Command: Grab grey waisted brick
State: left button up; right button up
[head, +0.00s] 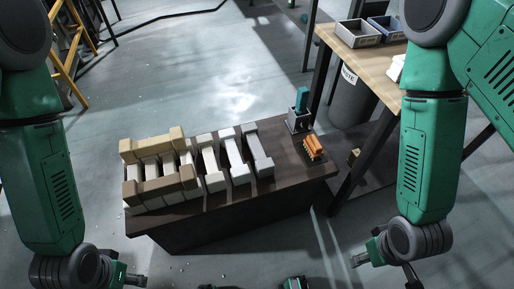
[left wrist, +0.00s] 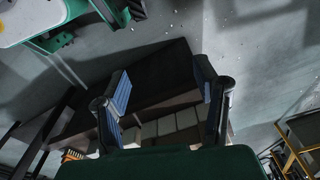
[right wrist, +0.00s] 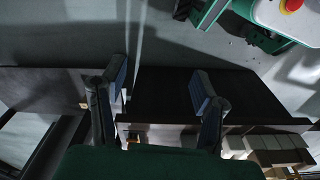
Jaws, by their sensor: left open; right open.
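A grey waisted brick (head: 257,150) lies at the right end of the row of bricks on the dark kiln car (head: 290,186), with a paler, whitish brick (head: 234,157) beside it. My left gripper (head: 133,279) is low at the left front, partly cut off by the picture edge. In the left wrist view its fingers (left wrist: 162,86) are apart with nothing between them. My right gripper (head: 385,268) is low at the right, in front of the car and clear of the bricks. In the right wrist view its fingers (right wrist: 160,84) are apart and empty.
Tan bricks (head: 150,146) lie across others at the car's left end. A device with a teal top (head: 301,101) and an orange block (head: 314,147) stand at its right end. A wooden table (head: 356,62) with trays is at the back right.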

aim_at(264, 166)
jog(key=z, duration=0.45)
jog(key=j+z, duration=0.1)
jog(key=z, duration=0.3)
jog(key=k+z, duration=0.1)
jog(key=z, duration=0.35)
jog(key=j+z, duration=0.1)
jog(key=z, duration=0.3)
jog(key=k+j, duration=0.1)
jog(key=j, duration=0.2)
jog(key=k+j+z, duration=0.15)
jog(key=j, duration=0.15)
jog(key=k+j, duration=0.1)
jog(key=j, duration=0.2)
jog(key=i+z, duration=0.05)
